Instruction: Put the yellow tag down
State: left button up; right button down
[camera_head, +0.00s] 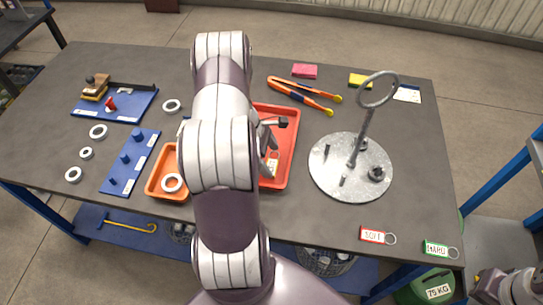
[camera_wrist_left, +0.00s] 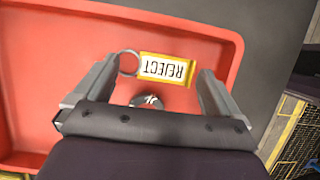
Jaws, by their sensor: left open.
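The yellow tag (camera_wrist_left: 167,69) reads REJECT and has a grey ring at one end. In the left wrist view it lies inside the red tray (camera_wrist_left: 215,35), label side showing. My left gripper (camera_wrist_left: 155,78) is open over the tray. One finger is on each side of the tag, with no clear grip on it. In the head view my left gripper (camera_head: 270,143) is over the red tray (camera_head: 292,125), and my arm hides the tray's left part. A small dark round thing with white marks (camera_wrist_left: 147,101) shows between the fingers.
An orange bin (camera_head: 158,181) with a white ring stands left of my arm. A round metal stand (camera_head: 330,185) with an upright ringed rod is on the right. Orange-handled tongs (camera_head: 300,93) lie behind the tray. Red (camera_head: 373,235) and green (camera_head: 436,248) tags lie near the front edge.

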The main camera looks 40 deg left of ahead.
pick_arm(q)
jog(key=v, duration=1)
jog(key=s+d+r+m+y, duration=0.2)
jog(key=d+r+m, duration=0.1)
jog(key=d+m, duration=0.9)
jog(key=s+d+r+m+g+y, duration=0.1)
jog(key=s+d+r+m+y, duration=0.1)
jog(key=d+m, duration=1)
jog(key=shift+s+d+r+m, duration=0.3)
jog(key=shift+s+d+r, duration=0.2)
jog(key=shift+r, duration=0.2)
jog(key=shift+a, duration=0.1)
